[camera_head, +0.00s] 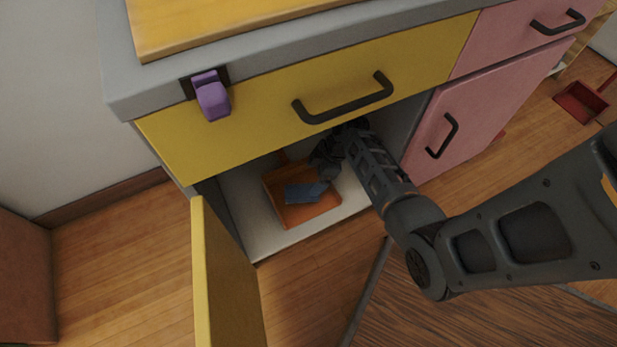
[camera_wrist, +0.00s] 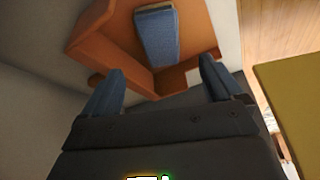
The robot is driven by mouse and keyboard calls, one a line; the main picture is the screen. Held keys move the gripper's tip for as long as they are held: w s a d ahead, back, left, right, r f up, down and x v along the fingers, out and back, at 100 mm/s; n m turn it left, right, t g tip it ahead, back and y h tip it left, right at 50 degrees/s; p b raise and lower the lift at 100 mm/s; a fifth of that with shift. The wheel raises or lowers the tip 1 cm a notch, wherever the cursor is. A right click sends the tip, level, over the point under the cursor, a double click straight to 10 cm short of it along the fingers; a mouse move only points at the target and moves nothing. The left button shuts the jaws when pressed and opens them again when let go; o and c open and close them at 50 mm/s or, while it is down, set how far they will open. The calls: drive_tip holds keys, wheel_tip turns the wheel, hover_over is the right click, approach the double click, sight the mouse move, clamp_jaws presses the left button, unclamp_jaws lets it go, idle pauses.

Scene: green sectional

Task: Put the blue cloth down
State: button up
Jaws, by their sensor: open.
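The blue cloth (camera_head: 306,192) lies in an orange tray (camera_head: 272,181) on the white floor of the open lower cabinet. In the wrist view the cloth (camera_wrist: 158,40) looks like a flat blue piece with a pale end, resting inside the orange tray (camera_wrist: 95,50). My gripper (camera_wrist: 160,85) is open, with its two blue-grey fingers apart and nothing between them. It is just short of the cloth and apart from it in the picture. In the head view my gripper (camera_head: 327,158) is inside the cabinet beside the tray, and its fingertips are hard to make out.
The yellow cabinet door (camera_head: 225,275) stands open at the left. A yellow drawer (camera_head: 300,105) with a black handle is shut above the opening. A pink door (camera_head: 480,105) is at the right. A purple object (camera_head: 211,95) sits on the drawer front.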

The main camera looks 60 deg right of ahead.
drive_tip(key=s+a+r+m+t+h+p, duration=0.1)
drive_tip(key=s+a+r+m+t+h, duration=0.1)
drive_tip(key=s+a+r, duration=0.3)
drive_tip(key=s+a+r+m+t+h, duration=0.1)
drive_tip(key=s+a+r+h, duration=0.15)
drive_tip(key=s+a, duration=0.45)
drive_tip(key=s+a+r+m+t, duration=0.1)
drive_tip(key=s+a+r+t, duration=0.1)
drive_tip(key=r, duration=0.8)
drive_tip(key=s+a+r+m+t+y, duration=0.1)
drive_tip(key=s+a+r+t, duration=0.2)
drive_tip(key=r, duration=0.7)
drive_tip(key=s+a+r+m+t+y, duration=0.1)
drive_tip(key=s+a+r+t, duration=0.2)
drive_tip(key=r, duration=0.7)
drive_tip(key=shift+s+a+r+m, duration=0.3)
drive_tip(key=shift+s+a, duration=0.5)
drive_tip(key=shift+a, duration=0.25)
